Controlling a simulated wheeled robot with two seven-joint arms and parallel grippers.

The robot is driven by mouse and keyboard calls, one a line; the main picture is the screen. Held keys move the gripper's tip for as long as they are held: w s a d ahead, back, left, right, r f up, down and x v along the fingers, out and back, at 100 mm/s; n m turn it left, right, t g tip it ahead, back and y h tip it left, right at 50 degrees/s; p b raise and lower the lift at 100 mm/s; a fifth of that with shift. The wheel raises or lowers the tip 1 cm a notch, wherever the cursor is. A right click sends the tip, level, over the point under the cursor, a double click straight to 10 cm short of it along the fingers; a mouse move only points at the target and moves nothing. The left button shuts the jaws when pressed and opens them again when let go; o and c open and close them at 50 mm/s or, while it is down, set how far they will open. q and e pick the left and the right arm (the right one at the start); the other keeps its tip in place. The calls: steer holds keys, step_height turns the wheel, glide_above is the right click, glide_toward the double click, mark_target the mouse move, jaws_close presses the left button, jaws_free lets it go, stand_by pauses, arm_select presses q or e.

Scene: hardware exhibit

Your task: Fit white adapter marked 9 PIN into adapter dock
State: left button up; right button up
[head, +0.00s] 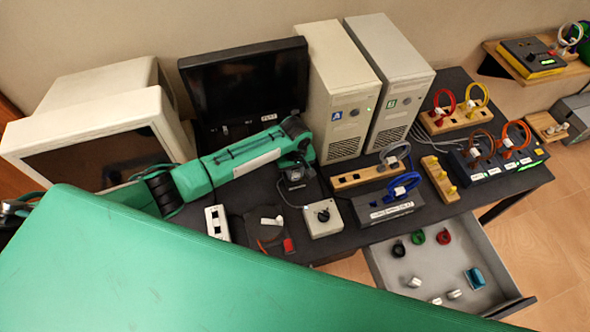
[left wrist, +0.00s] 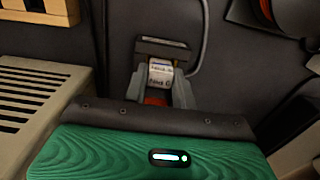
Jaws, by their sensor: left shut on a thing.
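My left gripper (head: 294,176) points down over the dark table, in front of the black monitor. In the left wrist view its fingers (left wrist: 161,90) are shut on a white adapter (left wrist: 160,72) with small printed lines, too blurred to read as 9 PIN. A dark block with a pale label strip (left wrist: 163,46), probably the adapter dock, lies right at the adapter's far end. I cannot tell whether the adapter is seated in it or only close to it. In the head view the gripper hides the adapter. My right gripper is not in view.
A pale box with a black knob (head: 323,218) stands to the right of the gripper, with a cable leading to it. The beige tower A (head: 345,120) stands behind. A wooden rack (head: 362,178) is on the right. An open drawer (head: 400,268) holds several small parts.

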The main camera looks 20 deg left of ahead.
mark_target(295, 172)
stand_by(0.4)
arm_select(q)
steer(key=o, duration=1.7)
steer(key=shift+f, duration=0.1)
step_height(295, 172, up, 5)
steer(key=p, duration=0.6)
steer(key=shift+r, duration=0.2)
steer(key=shift+r+p, duration=0.4)
steer(key=shift+r, duration=0.7)
steer(key=shift+f, duration=0.1)
